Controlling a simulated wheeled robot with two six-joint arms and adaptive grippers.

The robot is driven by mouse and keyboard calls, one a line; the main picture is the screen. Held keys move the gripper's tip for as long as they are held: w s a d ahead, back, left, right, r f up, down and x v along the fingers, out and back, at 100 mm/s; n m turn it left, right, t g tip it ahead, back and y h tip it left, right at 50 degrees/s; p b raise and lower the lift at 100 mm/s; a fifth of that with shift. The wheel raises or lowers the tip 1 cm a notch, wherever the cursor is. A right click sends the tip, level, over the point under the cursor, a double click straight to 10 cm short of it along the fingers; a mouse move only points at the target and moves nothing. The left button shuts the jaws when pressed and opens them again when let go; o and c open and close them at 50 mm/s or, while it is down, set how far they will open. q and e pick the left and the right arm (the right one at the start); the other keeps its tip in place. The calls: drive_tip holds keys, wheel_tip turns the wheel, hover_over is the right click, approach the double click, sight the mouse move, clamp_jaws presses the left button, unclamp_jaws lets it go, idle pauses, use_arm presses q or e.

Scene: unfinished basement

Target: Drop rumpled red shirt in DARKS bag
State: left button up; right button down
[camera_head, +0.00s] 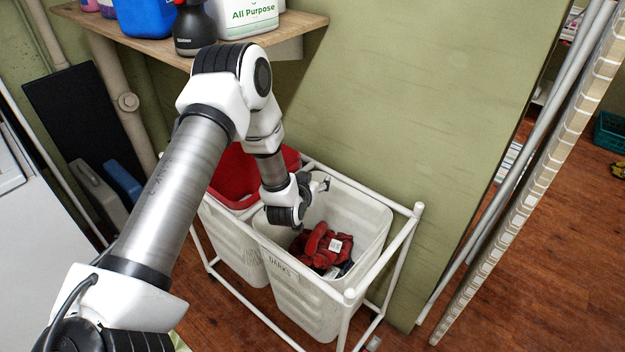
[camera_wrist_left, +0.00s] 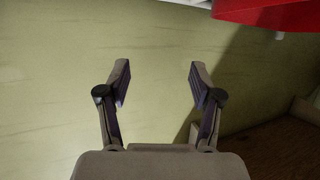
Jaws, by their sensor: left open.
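The rumpled red shirt (camera_head: 321,246) lies inside the white bag labelled DARKS (camera_head: 296,285), low in it, with a whitish patch on it and some dark cloth beside it. My left arm reaches over the sorter from the left. My left gripper (camera_head: 325,184) is over the DARKS bag, above the shirt and apart from it. In the left wrist view its two fingers (camera_wrist_left: 159,84) are spread with nothing between them, in front of a green wall. My right gripper is not in view.
A white tube frame (camera_head: 384,250) holds the bags, with a red-lined bag (camera_head: 233,178) left of DARKS. A wooden shelf (camera_head: 300,27) with bottles is above. The green wall (camera_head: 420,100) stands close behind. Wooden floor is open at right.

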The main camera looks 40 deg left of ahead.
use_arm(q)
drive_tip(key=v, duration=1.2)
